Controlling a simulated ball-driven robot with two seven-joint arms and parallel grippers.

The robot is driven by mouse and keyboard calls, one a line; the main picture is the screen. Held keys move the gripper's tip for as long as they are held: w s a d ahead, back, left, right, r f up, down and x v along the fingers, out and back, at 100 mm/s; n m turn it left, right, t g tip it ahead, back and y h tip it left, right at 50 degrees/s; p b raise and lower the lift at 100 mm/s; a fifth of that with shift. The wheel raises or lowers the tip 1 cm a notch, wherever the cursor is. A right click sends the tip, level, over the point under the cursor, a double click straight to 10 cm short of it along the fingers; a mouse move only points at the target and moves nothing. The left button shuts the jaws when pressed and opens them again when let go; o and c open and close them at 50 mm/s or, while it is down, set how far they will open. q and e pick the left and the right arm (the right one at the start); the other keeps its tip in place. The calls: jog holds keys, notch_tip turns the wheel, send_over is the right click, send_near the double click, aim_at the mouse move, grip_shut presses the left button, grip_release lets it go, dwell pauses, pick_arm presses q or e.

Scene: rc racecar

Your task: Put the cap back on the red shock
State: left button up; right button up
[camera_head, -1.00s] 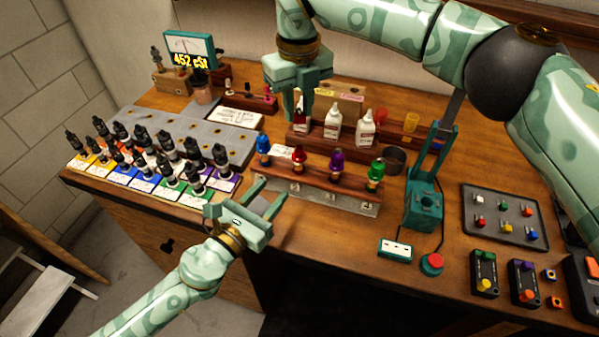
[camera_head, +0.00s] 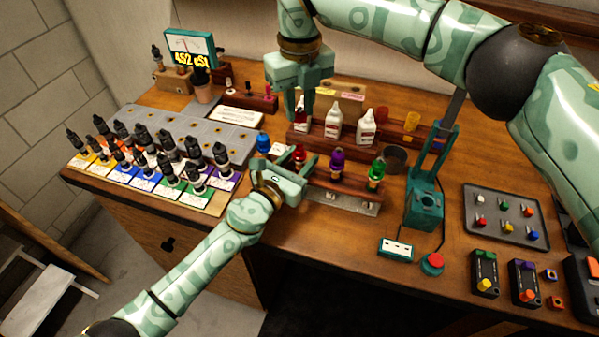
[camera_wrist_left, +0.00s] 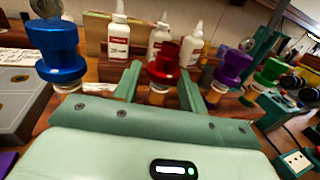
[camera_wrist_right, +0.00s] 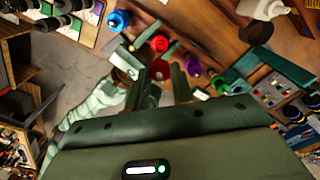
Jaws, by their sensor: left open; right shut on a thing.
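The red shock (camera_head: 299,153) stands upright in the wooden rack, between the blue shock (camera_head: 263,142) and the purple shock (camera_head: 338,160). My left gripper (camera_head: 288,164) is open, its fingers on either side of the red shock. The left wrist view shows the red shock (camera_wrist_left: 165,62) between the fingers, with gaps beside it.
White bottles (camera_head: 333,121) stand in a rack behind the shocks. A green shock (camera_head: 376,170) is at the rack's right end. A dark cup (camera_head: 395,158) and a green press (camera_head: 425,203) stand to the right. Several black-topped shocks (camera_head: 170,145) fill the left.

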pick_arm(q)
grip_shut()
pick_arm(e)
send_over(300, 146)
jog(key=shift+a+f, duration=0.1)
jog(key=shift+f, duration=2.4)
jog(key=shift+f, duration=0.9)
jog(key=shift+f, duration=0.55)
